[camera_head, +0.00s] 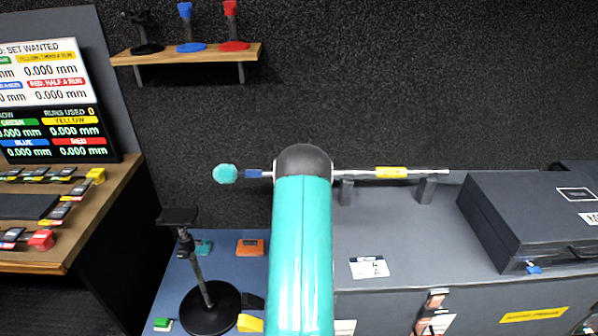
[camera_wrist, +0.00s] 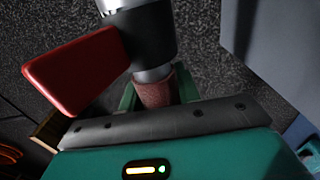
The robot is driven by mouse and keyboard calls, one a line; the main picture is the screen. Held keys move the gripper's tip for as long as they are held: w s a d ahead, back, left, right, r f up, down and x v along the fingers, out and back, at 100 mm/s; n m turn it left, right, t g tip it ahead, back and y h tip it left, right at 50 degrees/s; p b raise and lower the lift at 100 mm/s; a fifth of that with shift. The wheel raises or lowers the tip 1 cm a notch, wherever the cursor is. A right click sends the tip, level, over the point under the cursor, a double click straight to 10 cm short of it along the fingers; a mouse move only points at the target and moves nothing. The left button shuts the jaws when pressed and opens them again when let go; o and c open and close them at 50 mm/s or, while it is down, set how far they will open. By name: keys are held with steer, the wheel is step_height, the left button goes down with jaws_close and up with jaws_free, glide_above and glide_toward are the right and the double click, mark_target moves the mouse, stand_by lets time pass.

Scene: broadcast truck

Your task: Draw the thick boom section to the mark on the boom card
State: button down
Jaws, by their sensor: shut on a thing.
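The boom (camera_head: 350,173) lies level across the head view, with a teal foam ball (camera_head: 224,174) at its left end, a blue collar (camera_head: 253,174) and a yellow collar (camera_head: 391,172). My arm hides part of its middle. In the wrist view, my gripper (camera_wrist: 156,94) is shut on a reddish-brown grip section (camera_wrist: 154,92) of the boom. A black collar (camera_wrist: 148,35) with a red lever (camera_wrist: 75,70) and bare metal tube sit beyond the jaws. A small white card (camera_head: 368,267) lies on the grey bench; its print is too small to read.
Two uprights (camera_head: 427,188) stand under the boom's right part. A dark case (camera_head: 530,215) is at the right. A round-based stand (camera_head: 209,305) stands at lower left. A wooden shelf (camera_head: 190,54) and a readout screen (camera_head: 55,100) are at the left.

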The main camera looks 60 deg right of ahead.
steer(key=shift+w+a+f, duration=0.1)
steer(key=shift+w+a, duration=0.3)
steer(key=shift+w, duration=0.35)
steer(key=shift+w+a+r, duration=0.1)
steer(key=shift+w+a, duration=0.3)
steer(key=shift+w, duration=0.35)
steer(key=shift+w+a+f, duration=0.1)
steer(key=shift+w+a, duration=0.3)
steer(key=shift+w, duration=0.35)
steer(key=c, duration=1)
jaws_free()
steer(key=v, duration=1.3)
steer(key=shift+s+a, duration=0.2)
steer(key=shift+a, duration=0.15)
